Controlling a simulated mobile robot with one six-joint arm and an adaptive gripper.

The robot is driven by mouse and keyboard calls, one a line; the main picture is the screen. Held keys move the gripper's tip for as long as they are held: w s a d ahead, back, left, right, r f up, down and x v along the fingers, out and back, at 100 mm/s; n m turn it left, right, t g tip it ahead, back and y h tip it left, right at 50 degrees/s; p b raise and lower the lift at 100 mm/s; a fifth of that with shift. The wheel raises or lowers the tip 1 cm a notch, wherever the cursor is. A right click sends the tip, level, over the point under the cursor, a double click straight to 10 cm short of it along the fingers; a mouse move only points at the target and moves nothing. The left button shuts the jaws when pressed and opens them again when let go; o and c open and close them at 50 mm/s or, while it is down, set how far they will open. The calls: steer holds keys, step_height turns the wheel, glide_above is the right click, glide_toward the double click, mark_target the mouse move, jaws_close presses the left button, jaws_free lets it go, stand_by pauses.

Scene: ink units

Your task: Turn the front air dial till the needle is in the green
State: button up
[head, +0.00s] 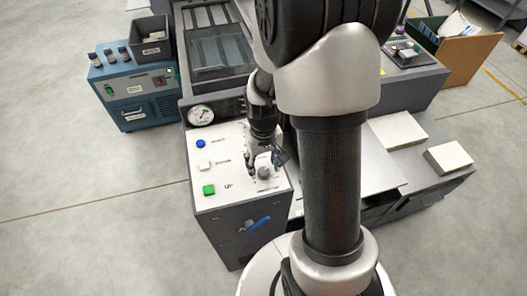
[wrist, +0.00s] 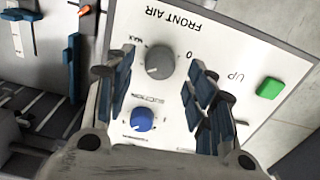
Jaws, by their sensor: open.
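The front air dial (wrist: 160,60) is a grey round knob on a white panel marked FRONT AIR, with MAX and 0 beside it. It also shows in the head view (head: 264,173), low on the right of the panel top. My gripper (head: 262,160) is open over it. In the wrist view its blue-padded fingers stand on either side of the dial, with white panel showing in both gaps. The round gauge (head: 201,115) sits at the panel's back left corner; its needle is too small to read against the colours.
A blue knob (wrist: 143,120) is close to the dial, near the left finger. A green button (wrist: 270,88) marked UP lies to the right. In the head view, blue (head: 200,143) and white (head: 204,165) buttons line the panel's left.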

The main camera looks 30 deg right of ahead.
mark_target(263, 171)
step_height(263, 171, up, 10)
stand_by(0.3)
steer(key=shift+a+r, duration=0.1)
stand_by(2.2)
steer(key=s+a+r+n+t, duration=0.2)
steer(key=s+a+r+t, duration=0.2)
steer(key=s+a+r, duration=0.6)
steer(key=s+r, duration=0.3)
steer(key=shift+s+a+t, duration=0.25)
steer(key=shift+s+t, duration=0.05)
steer(key=shift+s, duration=0.05)
steer(key=shift+c, duration=0.5)
